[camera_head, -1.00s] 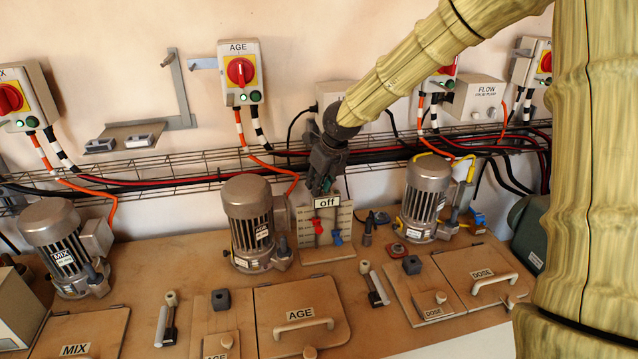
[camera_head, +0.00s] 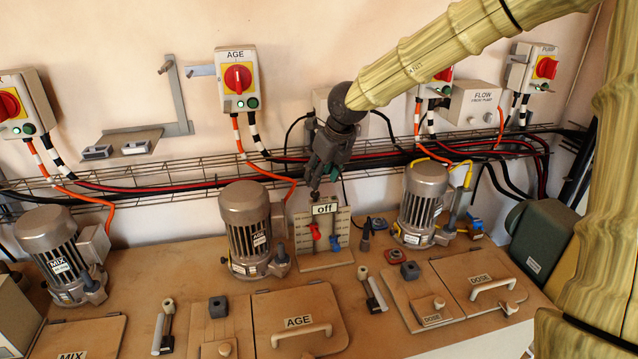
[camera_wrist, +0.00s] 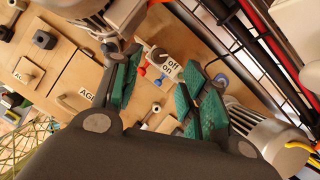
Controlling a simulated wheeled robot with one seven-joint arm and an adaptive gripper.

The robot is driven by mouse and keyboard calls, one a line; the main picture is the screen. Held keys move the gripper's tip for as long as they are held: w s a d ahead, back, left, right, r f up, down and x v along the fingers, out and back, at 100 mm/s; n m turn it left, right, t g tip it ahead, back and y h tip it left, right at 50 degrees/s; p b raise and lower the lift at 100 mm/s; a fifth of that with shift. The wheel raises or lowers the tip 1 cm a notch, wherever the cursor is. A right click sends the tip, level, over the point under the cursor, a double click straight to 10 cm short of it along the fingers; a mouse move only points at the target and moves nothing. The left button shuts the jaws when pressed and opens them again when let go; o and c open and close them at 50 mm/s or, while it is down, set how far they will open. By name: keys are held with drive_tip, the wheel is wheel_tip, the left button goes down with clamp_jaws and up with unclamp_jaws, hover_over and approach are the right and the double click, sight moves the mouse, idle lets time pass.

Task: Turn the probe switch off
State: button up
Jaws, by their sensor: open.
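A pale upright panel (camera_head: 335,250) stands on the bench between two motors, with a red handle (camera_head: 315,231) and a blue handle (camera_head: 335,244) on its front. Its top carries an "off" label (camera_head: 325,209). The wrist view shows "off" and "on" (camera_wrist: 170,66) beside a small dark-and-light knob (camera_wrist: 159,53), seemingly the switch; its setting is unclear. My gripper (camera_head: 316,192) points down just above the panel top. In the wrist view my gripper (camera_wrist: 155,95) has its green-padded fingers apart with nothing held between them; the label shows in the gap.
The AGE motor (camera_head: 247,228) stands close left of the panel and the DOSE motor (camera_head: 421,205) to its right. A wire cable rack (camera_head: 150,190) runs along the wall behind. Lidded hatches (camera_head: 298,322) and small fittings lie in front.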

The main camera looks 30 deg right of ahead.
drive_tip(key=shift+v, duration=2.75)
drive_tip(key=shift+f, duration=0.1)
